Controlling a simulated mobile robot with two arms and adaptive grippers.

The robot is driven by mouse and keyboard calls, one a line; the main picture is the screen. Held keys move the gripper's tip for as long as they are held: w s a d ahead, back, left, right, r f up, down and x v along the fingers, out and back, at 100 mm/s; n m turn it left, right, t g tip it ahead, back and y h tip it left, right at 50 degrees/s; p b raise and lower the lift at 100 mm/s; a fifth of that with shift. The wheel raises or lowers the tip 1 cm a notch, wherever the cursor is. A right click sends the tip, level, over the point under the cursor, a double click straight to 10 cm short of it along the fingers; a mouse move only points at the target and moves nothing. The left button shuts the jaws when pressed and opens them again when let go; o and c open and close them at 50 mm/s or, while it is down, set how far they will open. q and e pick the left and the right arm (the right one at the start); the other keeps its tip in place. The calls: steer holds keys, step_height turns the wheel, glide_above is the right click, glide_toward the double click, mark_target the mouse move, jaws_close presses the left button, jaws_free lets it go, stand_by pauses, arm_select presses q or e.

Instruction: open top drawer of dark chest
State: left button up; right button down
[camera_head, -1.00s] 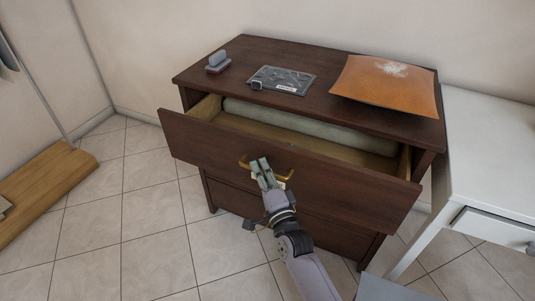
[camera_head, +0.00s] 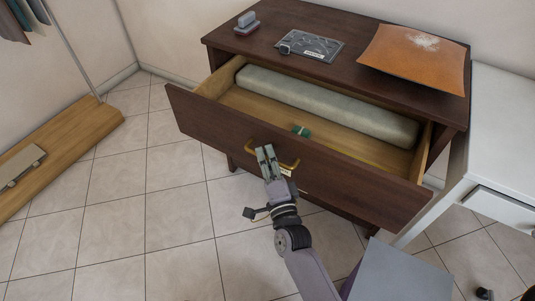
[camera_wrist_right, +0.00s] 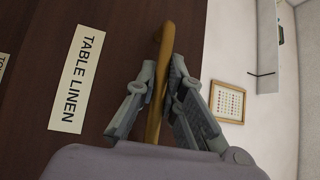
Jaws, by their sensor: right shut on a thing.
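The dark chest (camera_head: 222,57) stands against the wall. Its top drawer (camera_head: 340,180) is pulled well out, and its wooden inside shows. My right gripper (camera_head: 266,152) is shut on the brass handle (camera_head: 290,163) at the front of this drawer. In the right wrist view the fingers (camera_wrist_right: 160,85) close on both sides of the handle bar (camera_wrist_right: 163,50). A label reading TABLE LINEN (camera_wrist_right: 74,80) is on the drawer front. Inside the drawer lie a long pale green roll (camera_head: 330,105) and a small green item (camera_head: 301,131). My left gripper is not in view.
On the chest top are a stamp-like item (camera_head: 247,24), a grey flat packet (camera_head: 312,46) and an orange sheet (camera_head: 415,60). A white desk (camera_head: 505,130) stands close on the right. A low wooden platform (camera_head: 75,135) is at the left. Tiled floor (camera_head: 150,220) between is clear.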

steer(key=shift+f, duration=0.15)
steer(key=c, duration=1.7)
jaws_free()
steer(key=shift+o, duration=0.2)
steer(key=v, duration=1.2)
